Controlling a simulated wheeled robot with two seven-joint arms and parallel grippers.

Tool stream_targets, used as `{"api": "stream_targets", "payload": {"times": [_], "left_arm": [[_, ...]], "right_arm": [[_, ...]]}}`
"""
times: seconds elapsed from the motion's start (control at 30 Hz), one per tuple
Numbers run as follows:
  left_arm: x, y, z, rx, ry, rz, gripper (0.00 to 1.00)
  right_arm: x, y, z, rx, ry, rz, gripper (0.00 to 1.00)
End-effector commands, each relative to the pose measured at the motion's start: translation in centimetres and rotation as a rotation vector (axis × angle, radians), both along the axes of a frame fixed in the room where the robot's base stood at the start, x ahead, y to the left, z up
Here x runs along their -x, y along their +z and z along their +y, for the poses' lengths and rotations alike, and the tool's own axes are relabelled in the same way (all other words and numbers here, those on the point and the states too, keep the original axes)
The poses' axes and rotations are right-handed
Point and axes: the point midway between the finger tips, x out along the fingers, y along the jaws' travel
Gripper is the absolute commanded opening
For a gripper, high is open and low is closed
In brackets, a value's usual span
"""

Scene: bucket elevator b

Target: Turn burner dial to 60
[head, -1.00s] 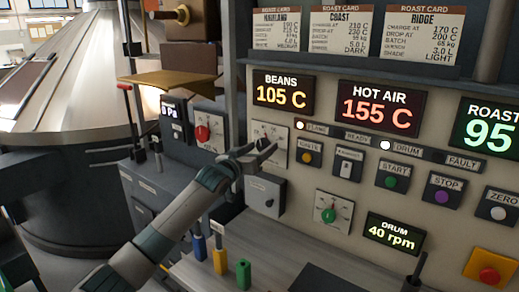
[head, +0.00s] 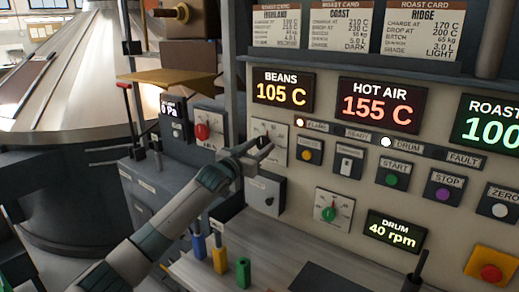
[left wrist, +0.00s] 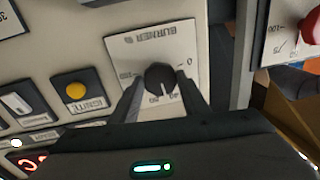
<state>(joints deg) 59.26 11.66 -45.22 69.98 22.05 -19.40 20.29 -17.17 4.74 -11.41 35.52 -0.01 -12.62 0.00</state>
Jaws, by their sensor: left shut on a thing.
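The burner dial is a black round knob (left wrist: 160,78) on a white plate (left wrist: 180,45) marked BURNER %, upside down in the left wrist view. Its white pointer faces the lower part of the scale, around the 40 and 60 marks; the exact reading is too small to tell. My left gripper (left wrist: 161,88) is shut on the knob, one finger on each side. In the head view the left gripper (head: 260,146) reaches the burner plate (head: 277,132) and hides most of the knob.
A yellow ignite button (left wrist: 76,91) sits beside the burner plate. A red knob (head: 202,131) is on the panel to the left. A dial with a green centre (head: 328,213) is below right. Displays (head: 380,105) and buttons fill the panel.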

Motion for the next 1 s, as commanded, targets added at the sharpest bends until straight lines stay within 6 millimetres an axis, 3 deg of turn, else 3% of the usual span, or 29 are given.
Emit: {"api": "stream_targets", "payload": {"times": [0.5,1.0], "left_arm": [[-0.05,-0.27,0.08,-0.307,0.000,-0.221,0.19],[-0.05,-0.27,0.10,-0.376,0.000,-0.271,0.19]], "right_arm": [[0.05,-1.09,0.63,-0.006,-0.001,0.000,0.00],[0.06,-1.17,0.34,-0.004,0.000,0.001,0.00]]}}
